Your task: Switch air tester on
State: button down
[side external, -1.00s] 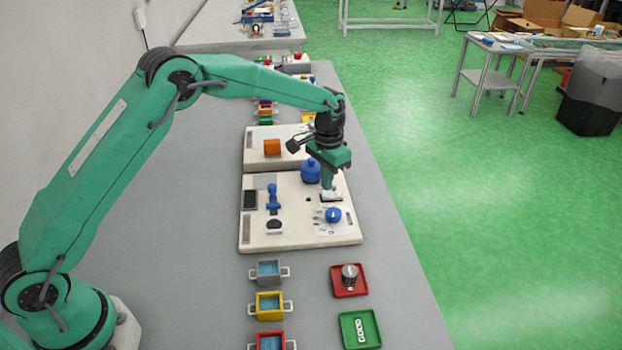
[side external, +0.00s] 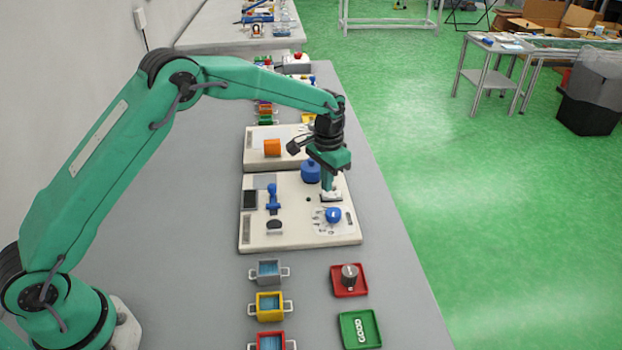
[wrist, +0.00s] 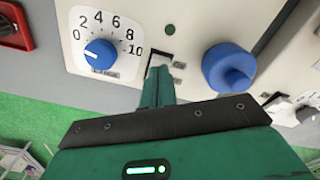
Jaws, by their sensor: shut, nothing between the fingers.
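The air tester is a cream panel (side external: 290,236) on the table, with a blue dial (side external: 333,214) and a blue round fitting (side external: 311,171). In the wrist view the dial (wrist: 100,50) has a 0 to 10 scale and points near 0. My gripper (side external: 327,192) is shut and empty, pointing down at the switch. Its fingertips (wrist: 160,74) overlap the switch's near edge; contact cannot be told.
A blue-handled tool (side external: 272,198) stands on the panel's left part.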

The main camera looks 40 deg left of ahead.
jog(key=shift+f, duration=0.7)
dwell(0.7)
jog(key=shift+r, duration=3.5)
jog(key=shift+r, duration=0.1)
